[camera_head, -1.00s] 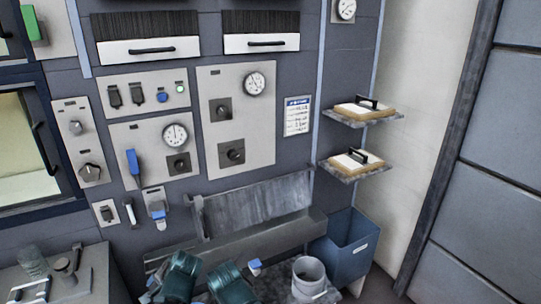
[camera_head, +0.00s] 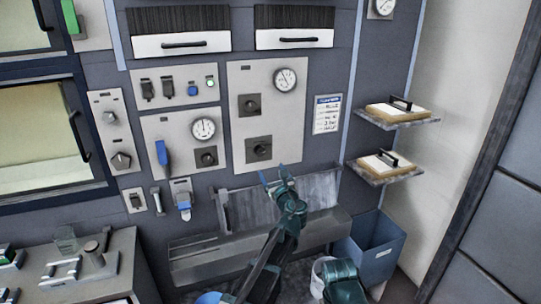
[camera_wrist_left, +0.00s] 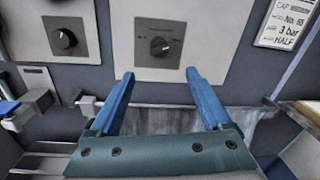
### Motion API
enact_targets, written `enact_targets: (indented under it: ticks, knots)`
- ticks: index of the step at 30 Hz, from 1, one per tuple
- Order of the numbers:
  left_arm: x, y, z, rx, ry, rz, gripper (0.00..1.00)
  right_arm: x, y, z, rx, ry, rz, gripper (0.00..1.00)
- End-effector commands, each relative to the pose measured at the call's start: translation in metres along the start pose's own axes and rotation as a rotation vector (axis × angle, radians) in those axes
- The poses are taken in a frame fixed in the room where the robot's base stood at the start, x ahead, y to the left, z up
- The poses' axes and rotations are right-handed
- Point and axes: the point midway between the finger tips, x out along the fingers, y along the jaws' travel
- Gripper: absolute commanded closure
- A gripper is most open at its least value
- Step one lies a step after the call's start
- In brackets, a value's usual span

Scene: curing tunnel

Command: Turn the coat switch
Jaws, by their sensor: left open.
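Small writing beside the switches is too blurred to read, so I cannot tell by label which is the coat switch. A dark rotary switch (camera_head: 258,149) sits low on the tall pale gauge panel (camera_head: 290,125). It also shows in the left wrist view (camera_wrist_left: 160,45), straight ahead of the fingers. Another rotary switch (camera_head: 249,104) is above it. A third (camera_head: 206,156) is on the panel to the left and shows in the wrist view (camera_wrist_left: 65,38). My left gripper (camera_head: 275,176) is open and empty, below and apart from the low switch; its blue fingers (camera_wrist_left: 159,76) point toward it. My right gripper is out of view.
A sloped grey metal trough (camera_head: 235,212) is below the panel. Two shelves with wooden blocks (camera_head: 398,112) jut out at right. A blue bin (camera_head: 372,248) stands below them. A blue lever handle (camera_head: 161,152) is left. The space before the low switch looks clear.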

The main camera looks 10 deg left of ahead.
Motion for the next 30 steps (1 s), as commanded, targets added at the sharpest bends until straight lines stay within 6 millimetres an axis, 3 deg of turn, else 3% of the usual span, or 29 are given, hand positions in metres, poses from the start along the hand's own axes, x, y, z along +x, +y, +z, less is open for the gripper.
enact_targets:
  ticks: [18,24,30]
  knots:
    - [0.111,-0.001,-0.001,-0.004,0.001,0.003,0.18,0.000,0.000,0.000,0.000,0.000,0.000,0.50]
    - [0.130,0.000,-0.001,-0.005,0.001,0.002,0.18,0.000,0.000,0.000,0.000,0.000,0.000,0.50]
    - [0.136,0.000,0.000,-0.005,0.001,0.001,0.18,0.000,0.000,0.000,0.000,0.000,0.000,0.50]
